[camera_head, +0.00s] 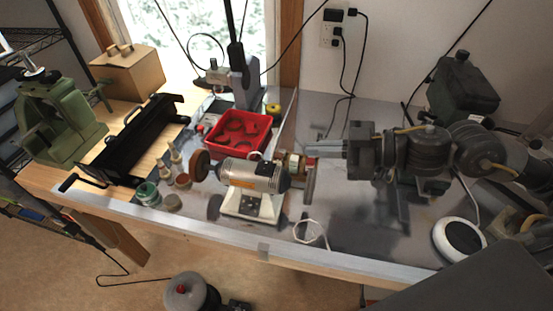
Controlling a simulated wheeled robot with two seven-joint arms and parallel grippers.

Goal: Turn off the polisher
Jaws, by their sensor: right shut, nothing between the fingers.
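The polisher (253,176) is a silver motor on a pale base (250,206), standing on the grey bench top near its front edge. A brown wheel (199,165) is on its left end and another wheel (293,163) is on its right end. My right gripper (312,150) comes in from the right with its fingertips pointing left, just beside the polisher's right end. It is shut and empty. I cannot tell whether it touches the polisher. The switch cannot be made out clearly. My left gripper is not in view.
A red tray (238,148) stands behind the polisher. Small jars (148,193) are left of it. A black metal machine (130,140) and a green machine (58,125) stand farther left. A white round object (459,239) lies at the right. A white cord (310,231) lies near the front edge.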

